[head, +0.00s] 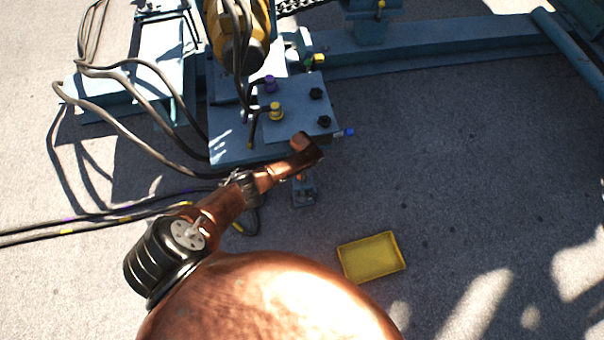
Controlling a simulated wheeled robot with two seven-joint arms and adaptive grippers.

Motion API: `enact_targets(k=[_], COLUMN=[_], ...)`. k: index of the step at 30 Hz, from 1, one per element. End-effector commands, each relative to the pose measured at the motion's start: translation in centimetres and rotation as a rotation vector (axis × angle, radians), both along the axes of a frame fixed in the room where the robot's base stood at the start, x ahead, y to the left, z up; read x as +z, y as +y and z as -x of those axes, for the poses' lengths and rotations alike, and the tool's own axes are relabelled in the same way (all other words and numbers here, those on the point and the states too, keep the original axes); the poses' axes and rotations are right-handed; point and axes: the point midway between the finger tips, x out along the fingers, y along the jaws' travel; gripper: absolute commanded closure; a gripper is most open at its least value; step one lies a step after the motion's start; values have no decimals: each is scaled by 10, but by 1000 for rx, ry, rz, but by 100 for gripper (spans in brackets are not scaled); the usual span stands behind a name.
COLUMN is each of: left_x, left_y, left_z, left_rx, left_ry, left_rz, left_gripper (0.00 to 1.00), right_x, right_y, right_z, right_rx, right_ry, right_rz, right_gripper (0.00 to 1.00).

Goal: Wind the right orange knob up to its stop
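A copper-coloured arm, seemingly my left one, reaches from the lower left to the front edge of a blue-grey machine plate (235,152). Its wrist end covers part of that edge, and its gripper fingers cannot be made out. A small grey-blue piece (303,192) shows just below the wrist; I cannot tell whether it is part of the gripper or of the machine. No orange knob can be clearly made out. Two black knobs (316,94) stand on the raised plate, with a yellow fitting (277,111) and a purple fitting (270,84) beside them. My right gripper is not in view.
A blue-tipped fitting (349,132) sticks out right of the wrist. A yellow tray (371,258) lies on the ground. A blue-grey beam (450,43) runs along the back. The floor at right is clear.

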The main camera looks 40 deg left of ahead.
Motion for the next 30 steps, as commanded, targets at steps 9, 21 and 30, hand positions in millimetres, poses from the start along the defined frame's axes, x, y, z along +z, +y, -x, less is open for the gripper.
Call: enact_targets(k=[9, 21, 30], left_x=[0, -1, 0], left_y=[0, 0, 0], left_z=[1, 1, 0], left_rx=[39, 39, 37], left_ry=[3, 2, 1], left_rz=[0, 1, 0], left_gripper=[86, 55, 46], right_x=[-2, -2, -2], right_y=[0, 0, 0], right_z=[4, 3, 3], right_rx=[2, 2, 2], right_ry=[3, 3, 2], right_rz=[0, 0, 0], right_gripper=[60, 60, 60])
